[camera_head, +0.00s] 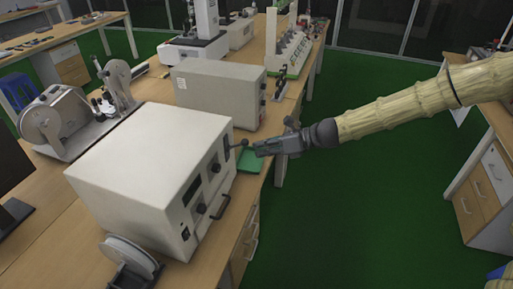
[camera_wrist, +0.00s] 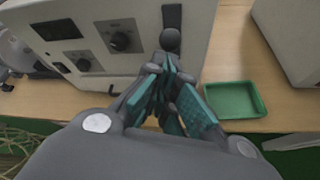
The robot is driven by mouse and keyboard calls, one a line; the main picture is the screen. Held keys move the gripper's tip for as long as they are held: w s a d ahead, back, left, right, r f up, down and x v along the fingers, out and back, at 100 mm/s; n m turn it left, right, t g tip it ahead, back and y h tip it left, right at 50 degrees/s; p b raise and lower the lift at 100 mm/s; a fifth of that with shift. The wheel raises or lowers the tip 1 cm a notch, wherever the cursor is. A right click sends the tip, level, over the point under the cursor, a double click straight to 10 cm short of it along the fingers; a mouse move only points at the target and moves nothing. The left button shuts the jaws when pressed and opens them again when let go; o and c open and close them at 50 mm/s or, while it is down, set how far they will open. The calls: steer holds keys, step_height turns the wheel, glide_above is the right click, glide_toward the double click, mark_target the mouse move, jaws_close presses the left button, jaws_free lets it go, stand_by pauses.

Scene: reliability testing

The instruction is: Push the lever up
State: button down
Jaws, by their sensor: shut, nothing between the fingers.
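The lever is a dark stalk with a round black knob (camera_head: 244,142) on the front panel of the large off-white box (camera_head: 150,150). In the wrist view the knob (camera_wrist: 170,40) shows just beyond my fingertips, below a dark slot in the panel (camera_wrist: 85,45). My gripper (camera_head: 257,150) reaches in from the right, its tips close beside and slightly below the knob. In the wrist view my gripper (camera_wrist: 167,68) has its fingers together with nothing between them. I cannot tell whether the tips touch the knob.
A green tray (camera_wrist: 240,115) lies on the bench to the right of the lever. The panel also has dials (camera_wrist: 120,40) and a handle (camera_head: 221,206). A second off-white box (camera_head: 215,92) stands behind. The green floor (camera_head: 370,200) right of the bench is clear.

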steer(key=p+v, duration=0.4)
steer(key=v, duration=0.2)
steer(key=shift+r, duration=0.2)
steer(key=shift+s+d, duration=0.1)
steer(key=shift+d, duration=0.1)
steer(key=s+d+f+n+g+h+b, duration=0.15)
steer(key=s+f+n+h, duration=0.25)
steer(key=s+f, duration=0.75)
steer(key=s+d+f+n+g+h, duration=0.1)
steer(key=s+f+n+g+h, duration=0.2)
steer(key=s+f, duration=0.85)
steer(key=s+d+f+n+h, duration=0.2)
steer(key=s+d+f+n, duration=0.2)
steer(key=s+n, duration=0.2)
steer(key=s+d+f+n+t+h+b, duration=0.1)
steer(key=s+d+f+n+h, duration=0.1)
steer(key=s, duration=0.5)
steer(key=s+d+f+n+h+b, duration=0.1)
steer(key=s+d+f+n, duration=0.4)
steer(key=n, duration=0.4)
steer(key=shift+s+d+f+n+t+h, duration=0.3)
steer(key=shift+s+d+f+t+h, duration=0.15)
steer(key=shift+s, duration=0.8)
